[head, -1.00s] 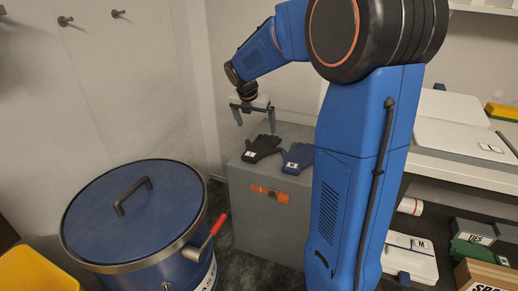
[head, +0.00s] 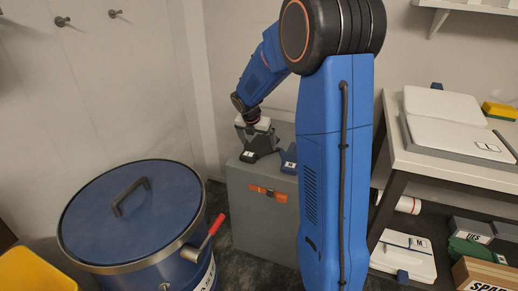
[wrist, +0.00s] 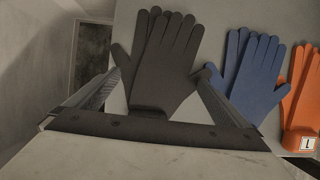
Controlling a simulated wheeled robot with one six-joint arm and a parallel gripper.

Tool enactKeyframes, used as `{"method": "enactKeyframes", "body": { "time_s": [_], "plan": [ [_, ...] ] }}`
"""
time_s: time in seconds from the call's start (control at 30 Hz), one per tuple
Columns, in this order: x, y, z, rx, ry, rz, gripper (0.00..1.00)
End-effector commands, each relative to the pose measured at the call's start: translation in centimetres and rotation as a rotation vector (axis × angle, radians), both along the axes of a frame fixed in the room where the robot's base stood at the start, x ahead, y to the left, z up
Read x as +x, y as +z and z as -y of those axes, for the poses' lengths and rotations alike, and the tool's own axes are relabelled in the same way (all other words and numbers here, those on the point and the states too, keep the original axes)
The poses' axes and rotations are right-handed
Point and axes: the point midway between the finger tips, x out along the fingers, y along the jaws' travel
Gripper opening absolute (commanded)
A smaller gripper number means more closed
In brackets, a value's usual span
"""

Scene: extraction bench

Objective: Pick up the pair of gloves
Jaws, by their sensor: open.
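A pair of black gloves (wrist: 158,62) lies flat on top of a grey cabinet, fingers pointing away in the wrist view. In the head view only part of it shows, with a white label, as a dark shape under my gripper (head: 257,148). My gripper is open, with one finger on each side of the black pair's cuff in the wrist view (wrist: 160,95). A blue pair (wrist: 255,68) lies just to the right, close to the right finger. An orange pair (wrist: 303,95) with a white label lies farther right. My arm hides part of the blue pair in the head view.
A blue drum (head: 130,215) with a lidded top and red lever stands at left. A bench (head: 450,165) with white equipment stands at right. A yellow bin (head: 28,270) is at lower left.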

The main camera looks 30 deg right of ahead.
Motion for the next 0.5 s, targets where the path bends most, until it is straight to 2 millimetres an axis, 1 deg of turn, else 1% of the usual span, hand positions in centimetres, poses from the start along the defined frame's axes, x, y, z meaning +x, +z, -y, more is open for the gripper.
{"method": "enactKeyframes", "body": {
  "time_s": [0.03,0.13,0.37,0.47,0.5],
  "plan": [
    [0.1,-0.7,0.3,0.0,-0.001,-0.003,1.0],
    [0.4,-1.6,0.6,0.0,0.0,-0.001,1.0],
    [0.4,-1.8,0.6,0.0,0.0,0.0,1.0],
    [0.4,-1.7,0.6,0.0,0.0,0.0,0.79],
    [0.4,-1.7,0.6,0.0,0.0,0.0,0.69]
  ]
}}
